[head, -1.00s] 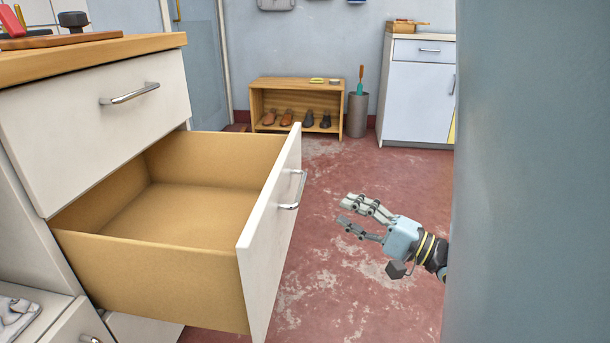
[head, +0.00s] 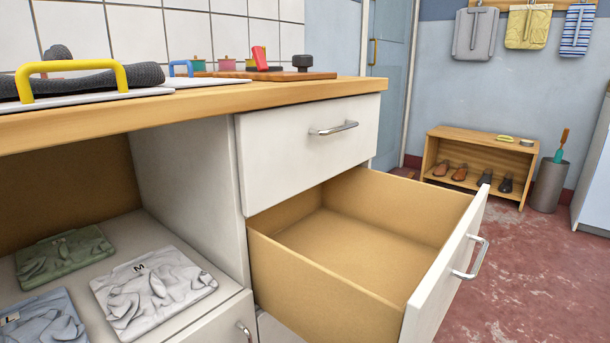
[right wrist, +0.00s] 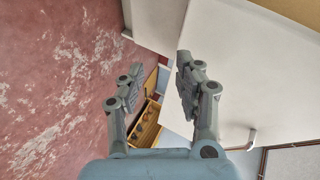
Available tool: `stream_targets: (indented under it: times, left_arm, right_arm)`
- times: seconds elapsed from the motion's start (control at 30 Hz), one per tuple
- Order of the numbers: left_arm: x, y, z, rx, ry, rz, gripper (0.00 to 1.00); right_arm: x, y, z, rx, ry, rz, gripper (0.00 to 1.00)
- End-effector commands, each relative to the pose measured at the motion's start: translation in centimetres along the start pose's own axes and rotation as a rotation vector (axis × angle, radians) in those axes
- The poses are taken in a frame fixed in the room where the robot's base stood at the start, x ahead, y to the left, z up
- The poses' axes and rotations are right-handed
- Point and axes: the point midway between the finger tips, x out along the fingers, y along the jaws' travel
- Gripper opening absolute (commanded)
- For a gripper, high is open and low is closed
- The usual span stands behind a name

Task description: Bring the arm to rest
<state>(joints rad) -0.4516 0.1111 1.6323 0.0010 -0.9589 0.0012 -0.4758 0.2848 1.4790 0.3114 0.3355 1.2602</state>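My right gripper (right wrist: 158,85) shows in the right wrist view. Its two fingers are apart and nothing is between them. The red floor, pale furniture panels and the small shoe bench show beyond the fingers. Neither gripper shows in the head view now. A pulled-out wooden drawer (head: 350,255) with a white front and a metal handle (head: 470,258) stands open and empty in the head view. My left gripper is out of sight in both current views.
A closed drawer (head: 310,150) sits above the open one under the wooden counter (head: 200,106). Folded garments lie on the lower left shelf (head: 75,225). A shoe bench (head: 478,143) and a bin (head: 549,186) stand at the back. Red floor (head: 525,265) is clear at right.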

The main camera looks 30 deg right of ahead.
Motion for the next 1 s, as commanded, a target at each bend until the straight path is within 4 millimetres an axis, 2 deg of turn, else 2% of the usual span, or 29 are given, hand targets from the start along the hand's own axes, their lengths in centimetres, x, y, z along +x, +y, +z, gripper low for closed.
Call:
stream_targets:
  times: [0.03, 0.1, 0.2, 0.3, 0.43, 0.7, 0.87, 1.0]
  left_arm:
    - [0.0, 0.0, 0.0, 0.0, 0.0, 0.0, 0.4]
    - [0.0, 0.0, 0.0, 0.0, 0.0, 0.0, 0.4]
    - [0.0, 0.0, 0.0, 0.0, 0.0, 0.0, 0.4]
    - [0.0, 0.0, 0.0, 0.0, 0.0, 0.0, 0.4]
    - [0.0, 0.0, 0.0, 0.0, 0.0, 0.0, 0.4]
    - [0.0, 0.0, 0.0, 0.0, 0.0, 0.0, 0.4]
    - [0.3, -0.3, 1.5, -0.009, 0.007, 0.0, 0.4]
    - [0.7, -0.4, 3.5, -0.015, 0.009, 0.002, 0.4]
  right_arm:
    - [0.4, 1.1, 2.5, -0.107, -0.047, 0.096, 0.34]
    - [0.2, 3.2, 5.4, -0.294, -0.141, 0.239, 0.34]
    - [-0.9, 5.7, 8.2, -0.532, -0.288, 0.399, 0.34]
    - [-2.5, 7.6, 9.7, -0.719, -0.427, 0.511, 0.34]
    - [-4.9, 9.7, 10.5, -0.922, -0.602, 0.619, 0.34]
    - [-9.9, 12.8, 10.1, -1.272, -0.976, 0.728, 0.34]
    - [-11.0, 13.8, 9.9, -1.257, -0.956, 0.726, 0.34]
    - [-12.5, 15.1, 10.0, -1.249, -0.951, 0.726, 0.34]
